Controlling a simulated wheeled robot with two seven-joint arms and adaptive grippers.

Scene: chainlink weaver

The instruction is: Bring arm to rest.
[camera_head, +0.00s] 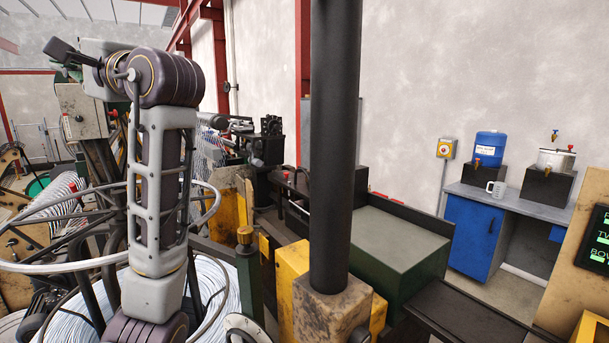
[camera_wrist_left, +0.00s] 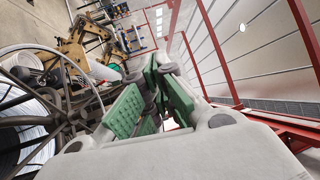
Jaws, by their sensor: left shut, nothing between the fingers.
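My left arm (camera_head: 160,180) rises on the left side of the head view, with its grey link upright and its dark joint at the top. My left gripper (camera_wrist_left: 158,78), with green finger pads, is in the middle of the left wrist view. It is shut with nothing in it and points away from the camera. In the head view the gripper is hard to make out behind the upper joint. My right gripper is in neither view.
A dark vertical post (camera_head: 335,150) stands in the middle of the head view. Weaving machinery (camera_head: 265,140) and a green box-shaped cover (camera_head: 400,245) lie behind and beside it. A blue cabinet (camera_head: 473,237) with a blue water jug (camera_head: 490,148) stands at the right. Coiled wire (camera_head: 215,290) lies below the arm.

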